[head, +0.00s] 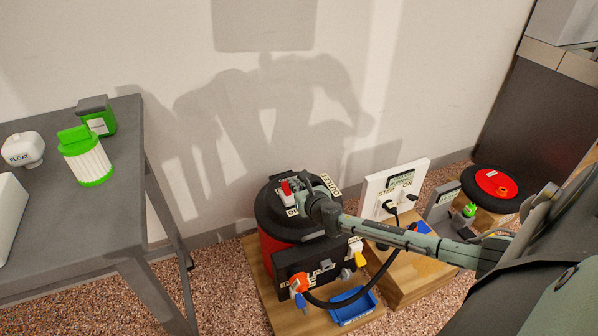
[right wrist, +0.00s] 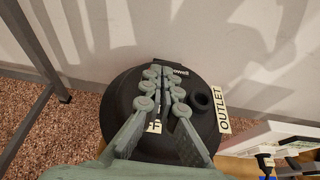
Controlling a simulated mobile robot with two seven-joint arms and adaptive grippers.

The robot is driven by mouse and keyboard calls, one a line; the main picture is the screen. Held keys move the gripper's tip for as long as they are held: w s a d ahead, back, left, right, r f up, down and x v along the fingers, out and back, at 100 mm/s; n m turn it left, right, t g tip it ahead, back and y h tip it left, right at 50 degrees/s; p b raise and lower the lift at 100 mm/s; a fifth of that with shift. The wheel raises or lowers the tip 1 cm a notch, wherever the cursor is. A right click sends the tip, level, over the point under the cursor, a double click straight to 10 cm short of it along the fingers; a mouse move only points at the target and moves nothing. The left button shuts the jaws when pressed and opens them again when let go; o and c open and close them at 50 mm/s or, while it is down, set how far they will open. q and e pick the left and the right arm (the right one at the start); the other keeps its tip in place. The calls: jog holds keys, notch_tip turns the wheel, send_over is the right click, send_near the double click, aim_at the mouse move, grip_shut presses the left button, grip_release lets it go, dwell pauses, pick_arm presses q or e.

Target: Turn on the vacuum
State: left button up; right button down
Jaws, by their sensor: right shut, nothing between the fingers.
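The vacuum, a red drum (head: 272,246) with a black lid (head: 268,215), stands on a wooden base in the head view. A small red switch (head: 286,187) shows on top of the lid, beside my right gripper (head: 303,184). In the right wrist view my right gripper (right wrist: 163,73) is shut and empty, its fingers over the black lid (right wrist: 118,110). They hide the switch there and part of a label ending in FF (right wrist: 154,127). I cannot tell whether the fingers touch the switch. My left gripper is out of view.
A black panel (head: 290,262) with knobs and a hose (head: 345,298) is in front of the drum, with a blue tray (head: 352,307) below. A white power panel (head: 375,184) stands at right. A grey table (head: 60,225) is at left; the wall is behind.

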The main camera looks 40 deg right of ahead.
notch_tip(320, 180, up, 9)
jog(key=s, duration=0.2)
jog(key=shift+s+a+f, duration=0.15)
jog(key=shift+s+a, duration=0.15)
jog(key=shift+s, duration=0.1)
jog(key=s+a+f+m+g, duration=0.2)
jog(key=s+f+m+g, duration=0.1)
jog(key=s+f+m, duration=0.55)
jog(key=s+a+f+m+g, duration=0.25)
jog(key=s+f+m, duration=0.25)
jog(key=f+m, duration=0.5)
jog(key=s+a+f+m+g+y, duration=0.1)
jog(key=s+a+f+m, duration=0.3)
jog(key=s, duration=0.5)
jog(key=s+a+f+m+g+y, duration=0.1)
jog(key=s+a+f+m+g, duration=0.3)
jog(key=s+f+m, duration=0.5)
jog(key=shift+f+g, duration=0.35)
jog(key=shift+f, duration=0.05)
